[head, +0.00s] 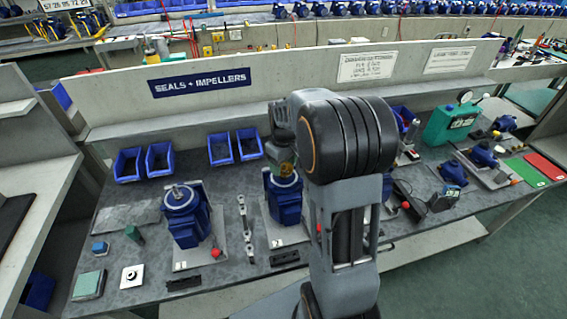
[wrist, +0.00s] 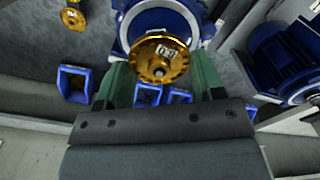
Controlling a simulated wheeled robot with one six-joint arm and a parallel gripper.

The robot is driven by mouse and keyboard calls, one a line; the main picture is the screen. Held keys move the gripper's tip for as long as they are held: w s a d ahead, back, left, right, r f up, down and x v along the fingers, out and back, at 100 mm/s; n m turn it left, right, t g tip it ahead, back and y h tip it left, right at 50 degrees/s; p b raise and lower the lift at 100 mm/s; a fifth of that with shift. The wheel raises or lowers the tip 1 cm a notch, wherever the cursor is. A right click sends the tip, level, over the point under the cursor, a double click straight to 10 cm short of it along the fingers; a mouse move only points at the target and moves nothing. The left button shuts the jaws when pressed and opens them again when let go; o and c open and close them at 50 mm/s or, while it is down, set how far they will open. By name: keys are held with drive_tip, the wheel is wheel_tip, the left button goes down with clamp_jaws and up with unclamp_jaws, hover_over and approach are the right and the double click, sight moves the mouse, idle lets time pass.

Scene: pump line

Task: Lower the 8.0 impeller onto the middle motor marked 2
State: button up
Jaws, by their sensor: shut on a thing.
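A brass impeller (wrist: 158,60) with a small white tag is between the green fingers of my gripper (wrist: 162,80), which is shut on it. The tag's figures are too small to read surely. The blue middle motor (wrist: 150,15) is right behind the impeller in the wrist view. In the head view my gripper (head: 285,166) is over this motor (head: 286,200), and a bit of brass shows just above its top. I cannot tell whether the impeller touches the motor.
Another blue motor (head: 186,218) stands on a plate to the left. A second brass part (wrist: 70,20) shows in the wrist view. Blue bins (head: 160,159) line the back of the bench. A green case (head: 450,125) stands at the right. Small tools lie between the motors.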

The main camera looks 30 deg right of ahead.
drive_tip(key=shift+f, duration=0.3)
idle(0.5)
drive_tip(key=o, duration=1.2)
drive_tip(key=shift+c, duration=0.2)
drive_tip(key=shift+r, duration=0.15)
wheel_tip(320, 180, up, 9)
drive_tip(key=p, duration=0.6)
drive_tip(key=shift+p, duration=0.35)
